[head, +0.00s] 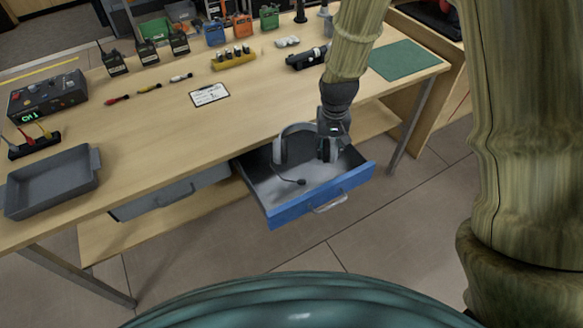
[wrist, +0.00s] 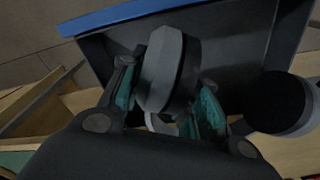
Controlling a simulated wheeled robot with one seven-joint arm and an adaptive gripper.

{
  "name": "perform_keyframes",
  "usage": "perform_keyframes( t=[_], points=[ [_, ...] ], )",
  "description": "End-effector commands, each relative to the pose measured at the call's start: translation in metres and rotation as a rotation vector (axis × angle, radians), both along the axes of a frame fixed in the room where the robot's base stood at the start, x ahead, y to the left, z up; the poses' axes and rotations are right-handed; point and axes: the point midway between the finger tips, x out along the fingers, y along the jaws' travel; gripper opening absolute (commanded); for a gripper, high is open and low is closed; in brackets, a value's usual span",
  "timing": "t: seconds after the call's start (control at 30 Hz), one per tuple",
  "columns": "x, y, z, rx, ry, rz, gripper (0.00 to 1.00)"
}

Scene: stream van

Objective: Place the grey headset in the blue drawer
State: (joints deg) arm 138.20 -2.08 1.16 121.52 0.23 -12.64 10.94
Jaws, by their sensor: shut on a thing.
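The grey headset (head: 296,130) has a headband, two ear cups and a microphone boom, and shows over the open blue drawer (head: 321,196). My gripper (head: 331,147) is shut on its right ear cup. In the wrist view my gripper (wrist: 165,100) has its fingers on both sides of a grey ear cup (wrist: 161,68), and the other dark cup (wrist: 276,101) is at the right. The drawer's blue front (wrist: 125,14) runs along the top there. I cannot tell whether the headset touches the drawer floor.
A closed grey drawer (head: 172,194) is to the left under the table (head: 150,128). A grey tray (head: 52,184) stands at the table's left. Radios, a clipboard (head: 210,95), a yellow battery holder (head: 233,60) and a green mat (head: 404,60) lie on the top.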

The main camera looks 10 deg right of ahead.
Motion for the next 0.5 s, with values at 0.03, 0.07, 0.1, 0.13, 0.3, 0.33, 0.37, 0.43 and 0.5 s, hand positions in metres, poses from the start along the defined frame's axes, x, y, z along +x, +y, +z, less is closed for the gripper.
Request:
perform_keyframes(
  t=[0.03,0.07,0.1,0.13,0.3,0.33,0.37,0.43,0.5],
  points=[
    [0.004,-0.004,-0.007,-0.002,-0.013,-0.021,0.03],
    [0.006,-0.006,-0.005,-0.003,-0.019,-0.034,0.03],
    [0.008,-0.009,-0.003,-0.006,-0.027,-0.051,0.03],
    [0.009,-0.011,-0.002,-0.006,-0.031,-0.065,0.03],
    [0.016,-0.022,0.006,-0.015,-0.062,-0.141,0.03],
    [0.017,-0.024,0.008,-0.016,-0.069,-0.155,0.03],
    [0.018,-0.026,0.009,-0.018,-0.074,-0.168,0.03],
    [0.019,-0.030,0.013,-0.023,-0.085,-0.196,0.03],
    [0.020,-0.033,0.017,-0.025,-0.096,-0.221,0.03]
  ],
)
